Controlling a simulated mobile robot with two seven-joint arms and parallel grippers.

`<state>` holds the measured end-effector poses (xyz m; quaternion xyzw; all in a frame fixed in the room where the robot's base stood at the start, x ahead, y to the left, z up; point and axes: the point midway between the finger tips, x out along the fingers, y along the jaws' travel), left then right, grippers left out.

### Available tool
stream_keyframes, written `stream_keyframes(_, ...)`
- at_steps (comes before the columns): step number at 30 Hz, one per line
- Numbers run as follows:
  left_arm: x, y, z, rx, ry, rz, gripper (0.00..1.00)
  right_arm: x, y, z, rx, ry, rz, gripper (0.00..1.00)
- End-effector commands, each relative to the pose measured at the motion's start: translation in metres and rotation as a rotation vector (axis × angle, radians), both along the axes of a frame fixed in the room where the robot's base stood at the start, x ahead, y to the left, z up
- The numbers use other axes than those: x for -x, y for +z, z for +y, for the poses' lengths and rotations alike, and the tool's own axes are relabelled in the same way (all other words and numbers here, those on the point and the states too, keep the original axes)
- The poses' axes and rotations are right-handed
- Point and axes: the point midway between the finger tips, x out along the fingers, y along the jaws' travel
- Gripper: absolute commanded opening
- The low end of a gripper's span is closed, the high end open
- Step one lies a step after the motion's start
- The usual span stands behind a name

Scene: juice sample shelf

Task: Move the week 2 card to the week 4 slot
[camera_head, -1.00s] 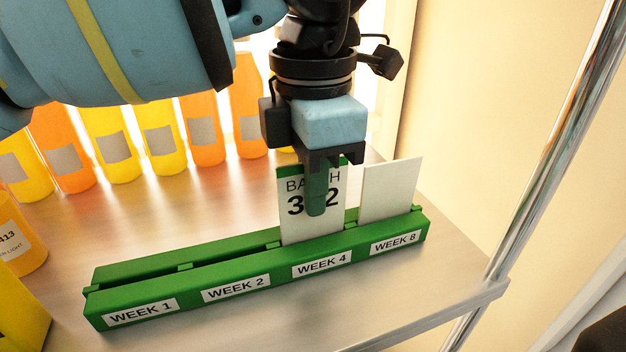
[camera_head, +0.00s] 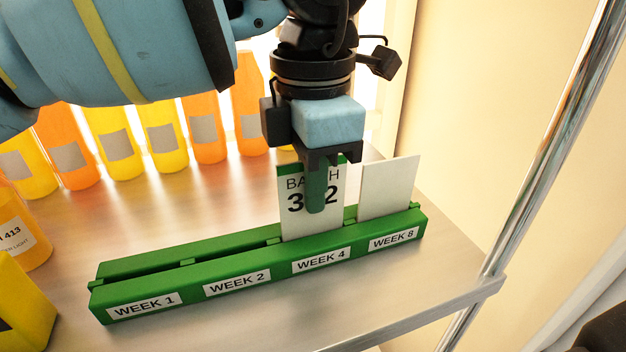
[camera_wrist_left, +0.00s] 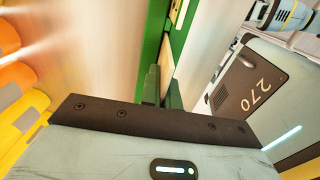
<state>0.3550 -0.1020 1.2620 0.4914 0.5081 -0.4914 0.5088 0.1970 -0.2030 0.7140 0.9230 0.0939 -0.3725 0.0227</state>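A green rack (camera_head: 190,266) lies on a metal shelf, with labels WEEK 1, WEEK 2, WEEK 4 (camera_head: 321,260) and WEEK 8 along its front. A white card with a green top band and "BATCH" print (camera_head: 297,226) stands upright in the WEEK 4 section. My left gripper (camera_head: 317,200) is above the rack with its fingers around this card's upper part; one finger hides a middle digit. In the left wrist view the fingers (camera_wrist_left: 162,92) are close together over the green rack (camera_wrist_left: 152,40). My right gripper is not in view.
A blank white card (camera_head: 390,190) stands in the WEEK 8 section, close to the right of the held card. Several orange and yellow bottles (camera_head: 160,125) line the back. A chrome post (camera_head: 548,165) stands at right. The WEEK 1 and WEEK 2 sections are empty.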

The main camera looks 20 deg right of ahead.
Motion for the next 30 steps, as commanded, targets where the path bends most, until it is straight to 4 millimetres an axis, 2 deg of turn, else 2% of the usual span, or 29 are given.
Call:
stream_keyframes(26,0.0,-0.013,0.0,0.0,0.001,-0.001,0.0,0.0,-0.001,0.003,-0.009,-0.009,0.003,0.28)
stream_keyframes(30,0.0,-0.013,0.0,0.0,0.001,-0.001,0.2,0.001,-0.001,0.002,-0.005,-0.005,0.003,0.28)
